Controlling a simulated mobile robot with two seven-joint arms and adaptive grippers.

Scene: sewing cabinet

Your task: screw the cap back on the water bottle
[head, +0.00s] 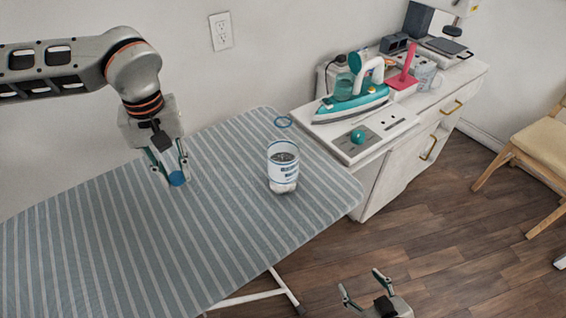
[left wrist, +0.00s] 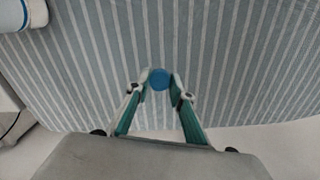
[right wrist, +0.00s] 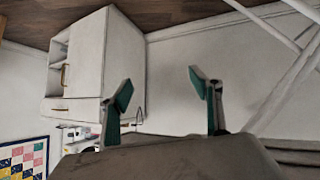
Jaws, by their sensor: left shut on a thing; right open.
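The water bottle (head: 283,168) stands upright on the striped ironing board, white and clear with blue bands. Its open top faces up and carries no cap. Part of it shows at the top left corner of the left wrist view (left wrist: 36,13). My left gripper (head: 172,172) is shut on the blue cap (head: 177,178), to the left of the bottle and apart from it. In the left wrist view the cap (left wrist: 160,79) sits between the fingertips. My right gripper (head: 363,290) is open and empty, off the board at the lower right; its spread fingers show in the right wrist view (right wrist: 164,90).
The striped ironing board (head: 120,230) is mostly bare. A wooden chair (head: 540,145) stands far right.

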